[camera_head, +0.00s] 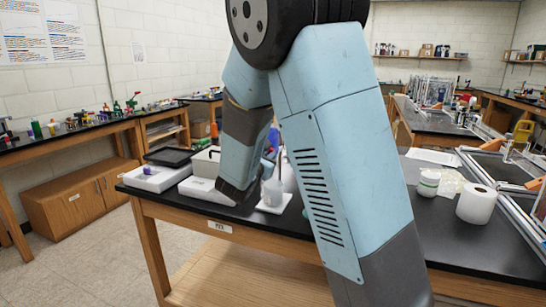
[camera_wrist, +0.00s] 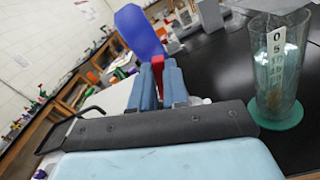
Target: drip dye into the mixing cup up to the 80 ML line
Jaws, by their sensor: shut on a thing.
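My gripper (camera_wrist: 160,80) is shut on the red part (camera_wrist: 157,63) of what looks like a blue dye bottle (camera_wrist: 138,32). The blue body rises beyond the fingertips and leans left in the wrist view. A clear cup (camera_wrist: 290,40) with a white scale strip and a greenish round base stands to the right of the fingers, apart from them. It looks like the mixing cup; its liquid level and the 80 ML line cannot be read. In the head view my arm hides most of the gripper. A clear vessel (camera_head: 272,190) stands beside it on a white base.
A metal extrusion frame (camera_head: 513,207) stands at the far right.

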